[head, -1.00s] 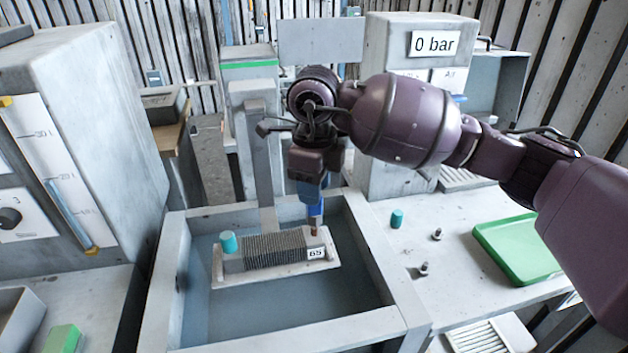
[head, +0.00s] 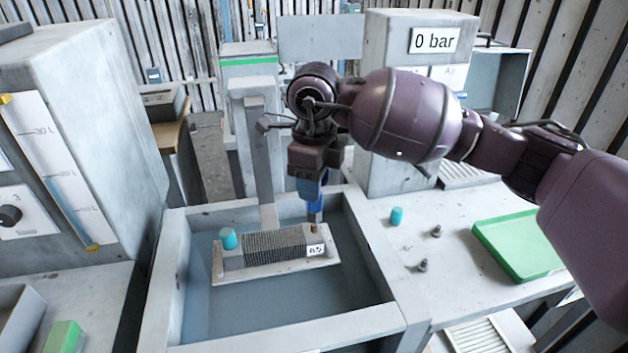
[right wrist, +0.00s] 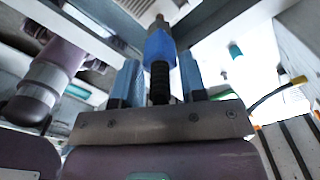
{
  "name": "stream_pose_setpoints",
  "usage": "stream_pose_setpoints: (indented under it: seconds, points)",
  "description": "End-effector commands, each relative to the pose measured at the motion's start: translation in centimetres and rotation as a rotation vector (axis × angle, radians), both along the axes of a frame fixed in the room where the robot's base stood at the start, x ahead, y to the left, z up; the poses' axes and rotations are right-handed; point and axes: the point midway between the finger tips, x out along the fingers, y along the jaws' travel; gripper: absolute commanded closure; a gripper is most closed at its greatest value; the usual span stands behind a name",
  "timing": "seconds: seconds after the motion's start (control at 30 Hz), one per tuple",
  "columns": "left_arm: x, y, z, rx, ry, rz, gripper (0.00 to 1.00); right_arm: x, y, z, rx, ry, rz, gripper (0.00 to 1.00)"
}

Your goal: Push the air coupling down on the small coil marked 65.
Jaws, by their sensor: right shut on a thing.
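The small coil (head: 275,245), a ribbed grey block with a label reading 65 at its right end, lies on a pale plate in the water tank (head: 367,325). A teal cap (head: 228,238) stands at its left end and a small brown stub (head: 314,228) at its right end. My right gripper (head: 312,192) points down over the right end. It is shut on the blue air coupling (right wrist: 160,46), which shows between the blue fingers in the right wrist view with a dark hose behind it. The coupling's tip is just above the stub; I cannot tell whether they touch.
A grey post (head: 262,160) stands behind the coil. To the right, a bench holds a teal cap (head: 396,215), two small dark fittings (head: 436,231) and a green tray (head: 520,248). A cabinet sign (head: 433,40) reads 0 bar. A gauge panel (head: 60,165) stands at the left.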

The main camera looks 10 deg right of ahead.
Motion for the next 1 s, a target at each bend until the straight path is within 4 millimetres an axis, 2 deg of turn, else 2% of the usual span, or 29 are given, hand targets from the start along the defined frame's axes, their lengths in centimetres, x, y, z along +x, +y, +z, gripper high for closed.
stream_pose_setpoints:
  seconds: [0.67, 1.0]
  points:
    - [0.2, -0.1, -0.7, 0.001, 0.002, -0.003, 0.4, 0.0, 0.0, -1.3, 0.002, -0.001, 0.0, 0.91]
    - [0.3, -0.1, -0.7, 0.0, 0.0, -0.004, 0.4, 0.0, 0.0, -1.3, 0.002, -0.001, 0.0, 0.91]
